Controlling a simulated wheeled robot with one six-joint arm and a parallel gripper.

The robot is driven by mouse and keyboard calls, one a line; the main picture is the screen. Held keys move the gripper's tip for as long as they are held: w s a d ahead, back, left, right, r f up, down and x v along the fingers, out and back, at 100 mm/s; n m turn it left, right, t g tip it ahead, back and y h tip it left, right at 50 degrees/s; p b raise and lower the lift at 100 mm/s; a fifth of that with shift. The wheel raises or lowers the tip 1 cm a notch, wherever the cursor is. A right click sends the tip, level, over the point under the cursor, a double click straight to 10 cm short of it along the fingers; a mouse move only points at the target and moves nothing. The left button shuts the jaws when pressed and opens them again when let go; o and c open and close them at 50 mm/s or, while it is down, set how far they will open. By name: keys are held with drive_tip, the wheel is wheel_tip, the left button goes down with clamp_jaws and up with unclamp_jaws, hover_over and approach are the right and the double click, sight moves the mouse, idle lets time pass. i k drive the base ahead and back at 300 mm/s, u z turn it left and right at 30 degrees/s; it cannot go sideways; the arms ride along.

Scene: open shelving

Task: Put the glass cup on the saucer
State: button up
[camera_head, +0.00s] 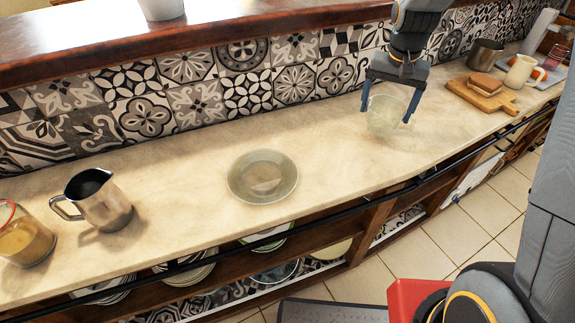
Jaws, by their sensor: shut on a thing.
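The glass cup (383,118) is clear and looks upright, at the right of the middle of the counter. My gripper (388,108) reaches down from above with its two blue fingers on either side of the cup, shut on it. I cannot tell whether the cup's base touches the counter. The saucer (243,189) is a round, greyish, see-through dish lying flat on the counter, to the left of the cup. It looks empty. My gripper and the cup are clear of the saucer.
A metal pitcher (101,203) and a glass of orange drink (20,240) stand at the left. A wooden board (484,97) with bread, a cream mug (520,72) and a metal pot (485,55) are at the right. The counter (325,150) between cup and saucer is clear. A tiled wall (190,85) runs behind.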

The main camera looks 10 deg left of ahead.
sight(268, 174)
drive_tip(key=z, duration=0.05)
drive_tip(key=k, duration=1.8)
drive_tip(key=u, duration=0.8)
drive_tip(key=i, duration=1.65)
drive_tip(key=u, duration=0.05)
